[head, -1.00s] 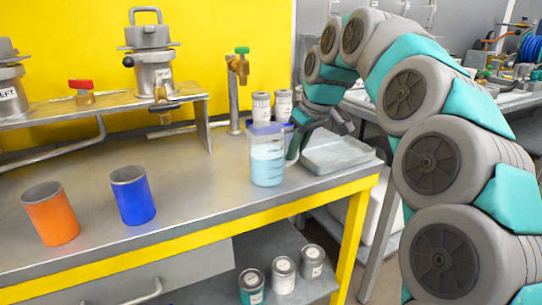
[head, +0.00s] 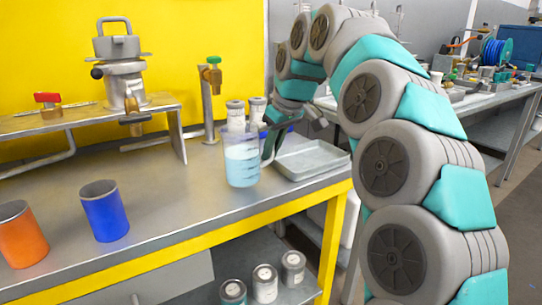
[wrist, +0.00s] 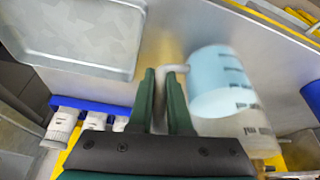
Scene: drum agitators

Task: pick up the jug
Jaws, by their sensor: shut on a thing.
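The jug (head: 242,165) is a clear beaker with pale blue liquid and dark marks. In the head view it is upright at the front right of the steel bench; I cannot tell whether its base touches the bench. My gripper (head: 266,145) is at the jug's right side, partly hidden behind it and the arm. In the wrist view the dark green fingers of my gripper (wrist: 166,90) are closed around the grey handle of the jug (wrist: 222,85).
A shallow grey tray (head: 312,160) lies just right of the jug. White-lidded jars (head: 236,115) stand behind it. A blue cup (head: 105,212) and an orange cup (head: 22,235) stand left. A metal stand (head: 90,115) with valves is at the back left. Cans (head: 264,283) sit below.

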